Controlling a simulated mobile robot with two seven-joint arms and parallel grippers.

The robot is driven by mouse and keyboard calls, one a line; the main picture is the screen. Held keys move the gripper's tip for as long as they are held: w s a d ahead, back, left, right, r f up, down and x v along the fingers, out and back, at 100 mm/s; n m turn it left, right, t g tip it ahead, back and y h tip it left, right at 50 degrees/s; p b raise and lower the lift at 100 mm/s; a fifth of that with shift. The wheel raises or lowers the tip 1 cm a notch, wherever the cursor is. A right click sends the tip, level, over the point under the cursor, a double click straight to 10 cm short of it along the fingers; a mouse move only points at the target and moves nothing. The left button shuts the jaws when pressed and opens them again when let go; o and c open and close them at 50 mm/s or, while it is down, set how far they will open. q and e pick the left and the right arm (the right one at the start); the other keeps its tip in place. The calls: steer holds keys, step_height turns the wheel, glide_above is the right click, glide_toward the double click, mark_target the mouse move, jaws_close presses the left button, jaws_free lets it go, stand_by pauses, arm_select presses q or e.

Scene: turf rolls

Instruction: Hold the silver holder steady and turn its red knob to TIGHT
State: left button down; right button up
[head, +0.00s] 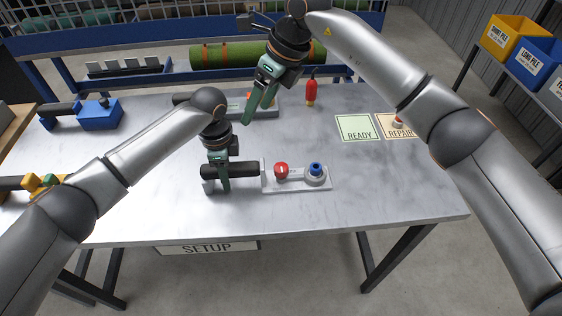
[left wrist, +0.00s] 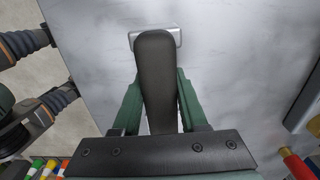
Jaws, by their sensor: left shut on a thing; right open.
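The silver holder (head: 297,184) lies on the table near the middle front. Its red knob (head: 281,170) and a blue knob (head: 316,170) stand on its plate; the knob's setting is too small to read. A black handle (head: 244,170) runs left from the plate. My left gripper (head: 222,184) is shut on this handle from above. In the left wrist view the dark handle (left wrist: 155,80) lies between the green fingers, with a silver end piece beyond it. My right gripper (head: 259,108) is open and raised, above and left of the red knob, apart from the holder.
Behind my right gripper a grey device (head: 265,107) is partly hidden. A red tool (head: 311,93) stands to its right. READY (head: 356,128) and REPAIR (head: 397,133) mats lie at the right. A blue tool (head: 98,115) lies at the back left. The table's right front is clear.

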mark_target(281, 167)
steer(key=d+f+h, duration=0.1)
steer(key=f, duration=0.4)
steer(key=s+d+f+h, duration=0.1)
steer(key=f+h, duration=0.1)
steer(key=f, duration=0.3)
steer(key=s+d+f+n+h, duration=0.1)
steer(key=d+f, duration=0.1)
steer(key=f, duration=0.3)
steer(key=shift+s+f+g+h, duration=0.15)
steer(key=shift+f+g+h, duration=0.15)
steer(key=shift+g, duration=0.1)
steer(key=shift+c, duration=0.2)
jaws_close()
